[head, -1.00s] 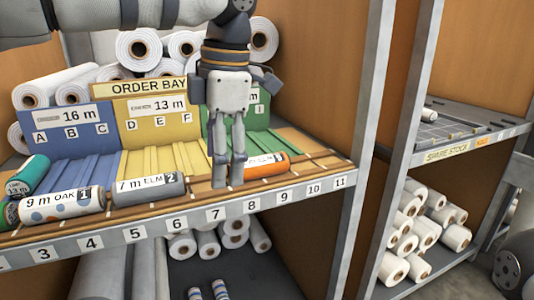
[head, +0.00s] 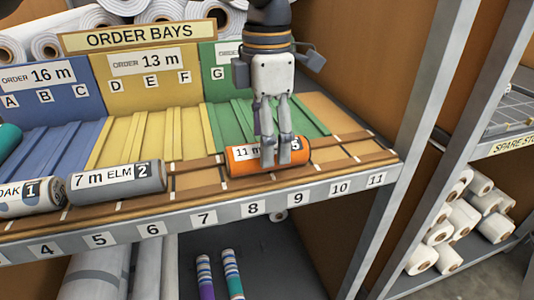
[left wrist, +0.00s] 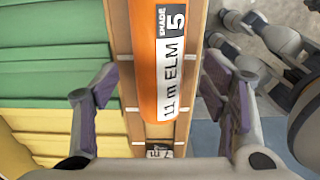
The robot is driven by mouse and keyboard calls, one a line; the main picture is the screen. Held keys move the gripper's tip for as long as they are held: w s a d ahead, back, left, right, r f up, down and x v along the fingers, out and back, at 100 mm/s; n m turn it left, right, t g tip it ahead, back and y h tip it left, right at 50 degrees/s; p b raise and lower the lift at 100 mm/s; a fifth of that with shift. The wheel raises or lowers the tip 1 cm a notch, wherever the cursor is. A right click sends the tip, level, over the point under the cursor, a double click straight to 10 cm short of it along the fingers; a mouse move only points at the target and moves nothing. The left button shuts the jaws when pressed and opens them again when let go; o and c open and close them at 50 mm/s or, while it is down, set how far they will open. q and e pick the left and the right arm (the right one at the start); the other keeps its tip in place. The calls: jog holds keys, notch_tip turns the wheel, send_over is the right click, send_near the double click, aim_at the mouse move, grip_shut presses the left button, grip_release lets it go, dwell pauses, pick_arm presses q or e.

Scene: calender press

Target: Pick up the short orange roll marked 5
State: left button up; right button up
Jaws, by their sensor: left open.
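The short orange roll marked 5 (head: 240,158) lies on the wooden front strip of the shelf, above numbers 8 and 9. The gripper is open and empty. My right gripper is not clearly seen.
A grey roll marked 2 (head: 115,181) and a roll marked 1 (head: 30,196) lie to the left on the same strip. Blue, yellow and green order bays (head: 150,138) stand behind. A metal post (head: 425,100) rises at the right. The strip right of the orange roll is clear.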

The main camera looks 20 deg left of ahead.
pick_arm(q)
notch_tip(320, 180, down, 2)
jog(key=shift+f, duration=0.1)
jog(key=c, duration=1.3)
